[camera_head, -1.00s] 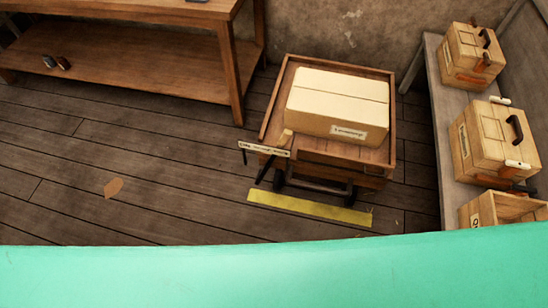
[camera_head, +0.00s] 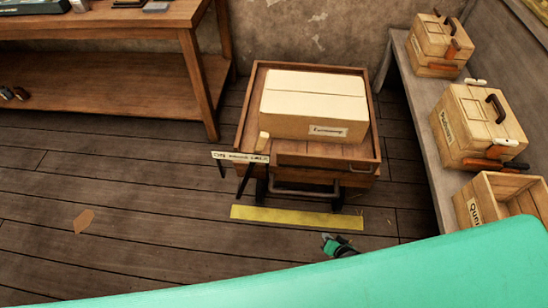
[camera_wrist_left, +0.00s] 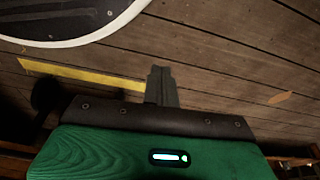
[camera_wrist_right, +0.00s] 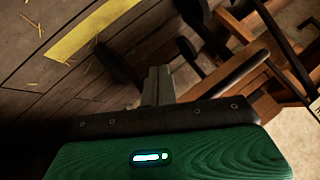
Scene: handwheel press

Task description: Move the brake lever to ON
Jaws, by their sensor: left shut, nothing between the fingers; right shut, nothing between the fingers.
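A wooden cart (camera_head: 284,161) stands ahead in the head view. At its front left corner is a pale label plate (camera_head: 232,156) with small lettering that I cannot read surely. The brake lever (camera_head: 263,141), with a light wooden grip, rises at the right part of that plate. My right gripper (camera_head: 334,244) is low, in front of the cart and to the right of the lever, well apart from it. In the right wrist view its fingers (camera_wrist_right: 159,82) are shut and empty. My left gripper is outside the head view; its shut, empty fingers show in the left wrist view (camera_wrist_left: 160,84).
A closed carton (camera_head: 290,98) sits on the cart. A yellow floor strip (camera_head: 297,217) lies before it. A workbench (camera_head: 184,60) stands at the left, and a side bench (camera_head: 425,120) with wooden boxes (camera_head: 478,126) at the right. The floor left of the cart is largely open.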

